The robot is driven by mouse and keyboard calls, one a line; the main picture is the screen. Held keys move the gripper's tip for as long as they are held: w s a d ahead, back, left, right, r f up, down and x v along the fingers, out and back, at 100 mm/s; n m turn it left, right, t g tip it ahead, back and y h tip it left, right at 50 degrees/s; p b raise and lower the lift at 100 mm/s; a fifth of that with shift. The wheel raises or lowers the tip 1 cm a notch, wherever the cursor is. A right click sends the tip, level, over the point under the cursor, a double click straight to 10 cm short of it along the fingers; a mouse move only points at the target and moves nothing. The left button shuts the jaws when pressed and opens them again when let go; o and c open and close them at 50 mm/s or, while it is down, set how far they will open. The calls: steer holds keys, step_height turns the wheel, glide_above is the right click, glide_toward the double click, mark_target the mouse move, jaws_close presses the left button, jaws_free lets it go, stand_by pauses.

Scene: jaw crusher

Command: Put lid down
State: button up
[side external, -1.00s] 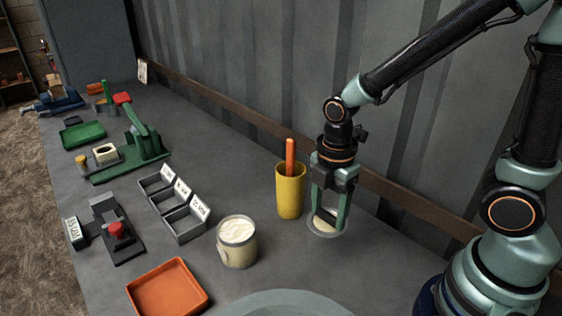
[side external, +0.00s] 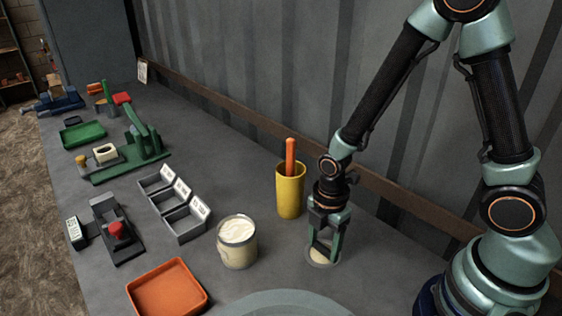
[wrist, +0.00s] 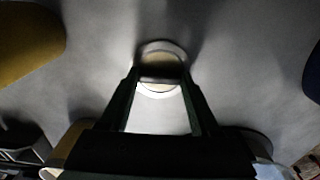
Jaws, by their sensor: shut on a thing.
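The lid (side external: 319,261) is a round cream disc with a paler grey rim, low over the bare bench to the right of the open jar. I cannot tell whether it touches the bench. My gripper (side external: 323,249) points down and is shut on the lid's raised middle. In the wrist view the lid (wrist: 160,54) sits between the dark fingertips (wrist: 161,80), and part of it is hidden by them. The glass jar (side external: 238,245) of pale cream stuff stands upright and uncovered.
A yellow cup (side external: 290,192) with an orange stick stands behind, left of my gripper. Grey labelled bins (side external: 184,222), an orange tray (side external: 168,290) and a red-knobbed device (side external: 116,235) lie further left. A pale round surface (side external: 285,304) is in front. The wall runs behind.

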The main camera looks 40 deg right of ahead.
steer(key=shift+f, duration=0.15)
steer(key=o, duration=1.3)
step_height(320, 180, up, 12)
step_height(320, 180, up, 7)
steer(key=m+t, duration=0.3)
steer(key=m, duration=0.5)
glide_above(323, 246)
steer(key=d, duration=0.3)
steer(key=shift+s+d+r+m+t, duration=0.1)
steer(key=shift+d+r+m+t, duration=0.4)
steer(key=shift+r+m, duration=0.8)
steer(key=shift+s+d+r+m+t, duration=0.15)
steer(key=shift+d+r+m+t, duration=0.35)
steer(key=shift+m, duration=1.55)
steer(key=shift+s+d+r+m+t, duration=0.1)
steer(key=shift+d+r+m+t, duration=0.3)
steer(key=shift+r+m, duration=1)
steer(key=shift+d+f+m, duration=0.1)
steer(key=shift+f+m, duration=0.15)
steer(key=shift+f, duration=0.05)
